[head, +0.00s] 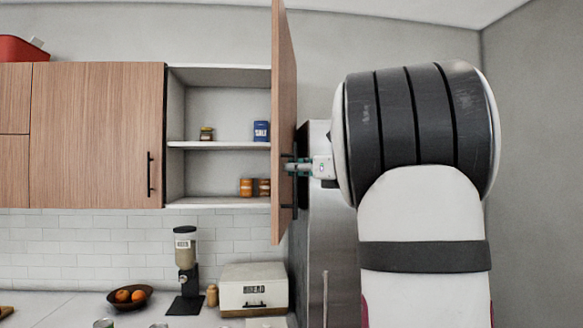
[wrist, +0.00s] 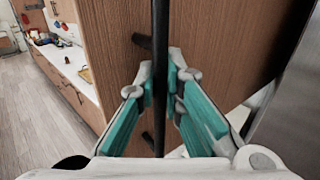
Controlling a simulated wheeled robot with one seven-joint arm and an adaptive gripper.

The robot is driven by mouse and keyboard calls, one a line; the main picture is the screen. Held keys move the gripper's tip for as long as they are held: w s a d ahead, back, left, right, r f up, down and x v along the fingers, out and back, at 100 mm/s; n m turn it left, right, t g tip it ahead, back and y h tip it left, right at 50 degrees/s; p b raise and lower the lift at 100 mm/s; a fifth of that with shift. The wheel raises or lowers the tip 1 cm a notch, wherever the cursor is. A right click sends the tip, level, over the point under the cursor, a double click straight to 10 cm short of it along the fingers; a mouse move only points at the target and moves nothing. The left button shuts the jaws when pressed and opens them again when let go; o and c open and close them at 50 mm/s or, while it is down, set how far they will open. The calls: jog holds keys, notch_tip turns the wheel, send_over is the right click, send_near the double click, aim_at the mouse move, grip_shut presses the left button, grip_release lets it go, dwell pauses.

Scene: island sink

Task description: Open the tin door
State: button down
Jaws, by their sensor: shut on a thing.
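The wooden cabinet door (head: 284,120) stands swung wide open, seen nearly edge-on in the head view. Its inside shelves show to the left. My gripper (head: 293,167) is at the outer face of this door, on its dark handle (head: 295,206). In the wrist view the teal-padded fingers of my gripper (wrist: 163,95) are shut around the black bar handle (wrist: 160,40), with the wooden door (wrist: 215,45) behind it. The open cabinet holds a blue salt tin (head: 261,131), a small jar (head: 207,134) and brown jars (head: 247,187).
A closed cabinet door (head: 98,135) is at the left. A steel fridge (head: 333,240) stands right of the open door. Below, the counter holds a bread box (head: 254,290), a coffee grinder (head: 186,270) and a fruit bowl (head: 130,298).

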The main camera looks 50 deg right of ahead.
jog(key=shift+a+f, duration=0.1)
jog(key=c, duration=1.7)
grip_release()
jog(key=shift+s, duration=0.1)
jog(key=s, duration=1.2)
jog(key=shift+d, duration=0.3)
jog(key=shift+w+a, duration=0.1)
jog(key=shift+w, duration=0.05)
